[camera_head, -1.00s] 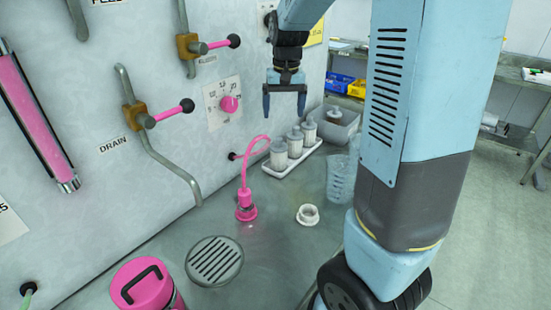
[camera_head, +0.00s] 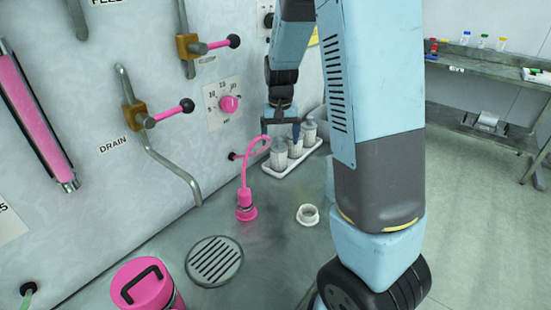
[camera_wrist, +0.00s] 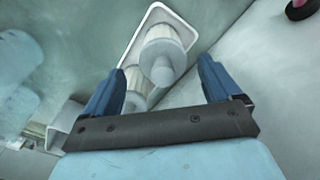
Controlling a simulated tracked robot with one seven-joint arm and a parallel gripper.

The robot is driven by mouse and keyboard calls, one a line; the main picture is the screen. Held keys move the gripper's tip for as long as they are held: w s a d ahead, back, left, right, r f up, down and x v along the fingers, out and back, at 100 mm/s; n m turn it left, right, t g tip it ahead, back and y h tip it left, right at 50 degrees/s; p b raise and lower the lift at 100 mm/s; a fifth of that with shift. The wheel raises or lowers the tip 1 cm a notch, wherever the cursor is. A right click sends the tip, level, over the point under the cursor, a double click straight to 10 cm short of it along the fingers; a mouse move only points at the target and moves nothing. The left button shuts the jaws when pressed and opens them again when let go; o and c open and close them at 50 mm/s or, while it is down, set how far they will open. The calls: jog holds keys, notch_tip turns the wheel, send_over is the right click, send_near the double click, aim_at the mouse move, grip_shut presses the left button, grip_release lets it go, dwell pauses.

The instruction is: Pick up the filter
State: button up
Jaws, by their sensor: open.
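Several white ribbed filters with grey tops stand in a row in a white tray (camera_head: 270,172) against the panel. The nearest filter (camera_head: 278,157) is below my gripper (camera_head: 280,135) in the head view. My gripper is open and empty, pointing down. In the wrist view, one filter (camera_wrist: 165,38) shows ahead between my two blue fingers (camera_wrist: 160,85), with a second filter (camera_wrist: 138,82) partly hidden beside the left finger. I cannot tell how far the fingertips are from the filters.
The panel with a pink dial (camera_head: 229,104) and the drain valve handle (camera_head: 172,111) rises on the left. A pink hose fitting (camera_head: 246,206), a white ring (camera_head: 308,215), a round drain grate (camera_head: 214,261) and a pink lidded container (camera_head: 145,285) are on the counter.

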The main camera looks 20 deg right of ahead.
aim_at(279, 146)
jog(key=shift+s+a+f, duration=0.1)
jog(key=shift+a+f, duration=0.05)
jog(key=shift+f, duration=1.15)
jog(key=shift+s+a+f, duration=0.1)
jog(key=shift+f, duration=1.2)
jog(key=shift+c, duration=0.4)
jog(key=c, duration=1.1)
